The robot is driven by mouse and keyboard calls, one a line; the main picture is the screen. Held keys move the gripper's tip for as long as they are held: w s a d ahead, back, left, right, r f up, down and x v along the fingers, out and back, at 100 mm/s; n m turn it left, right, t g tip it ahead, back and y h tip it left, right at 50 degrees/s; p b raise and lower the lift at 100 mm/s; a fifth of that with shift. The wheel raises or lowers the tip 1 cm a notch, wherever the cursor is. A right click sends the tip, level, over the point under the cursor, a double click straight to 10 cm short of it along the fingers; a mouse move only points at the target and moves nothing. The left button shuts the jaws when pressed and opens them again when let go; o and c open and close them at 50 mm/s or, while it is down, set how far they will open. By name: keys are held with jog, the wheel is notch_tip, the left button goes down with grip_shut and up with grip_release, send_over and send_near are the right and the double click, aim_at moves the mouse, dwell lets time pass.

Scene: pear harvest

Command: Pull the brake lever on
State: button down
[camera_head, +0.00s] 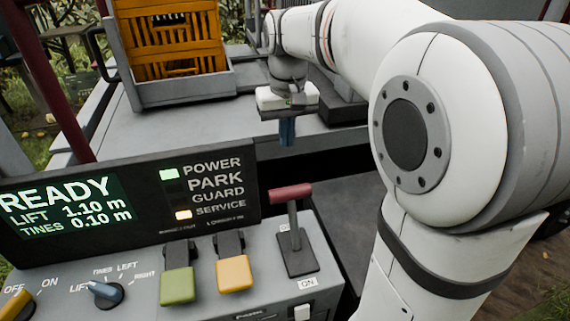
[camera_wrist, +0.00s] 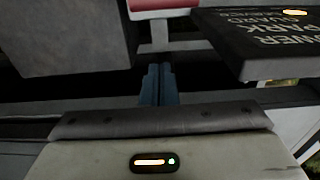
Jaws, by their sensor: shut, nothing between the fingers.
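The brake lever (camera_head: 291,192) has a red crosswise handle on a grey stem, rising from a dark plate at the right end of the console. An "ON" label sits at the plate's near end, and a partly hidden label at its far end. The lever stands roughly upright. My gripper (camera_head: 287,132) hangs beyond the console, behind and above the lever in the picture, apart from it. Its blue fingers are shut and empty, and they also show in the wrist view (camera_wrist: 158,85). A red and pale thing at that view's top edge is cut off; I cannot tell what it is.
The display panel (camera_head: 130,195) reads READY; the POWER and SERVICE lamps are lit, PARK is dark. Green (camera_head: 177,286) and yellow (camera_head: 234,273) levers stand left of the brake lever. An orange crate (camera_head: 175,42) sits at the back. My arm covers the right side.

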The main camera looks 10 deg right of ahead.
jog(key=s+f+p, duration=0.3)
jog(key=f, duration=0.6)
jog(key=shift+d, duration=0.3)
jog(key=shift+s, duration=0.1)
jog(key=shift+s, duration=0.1)
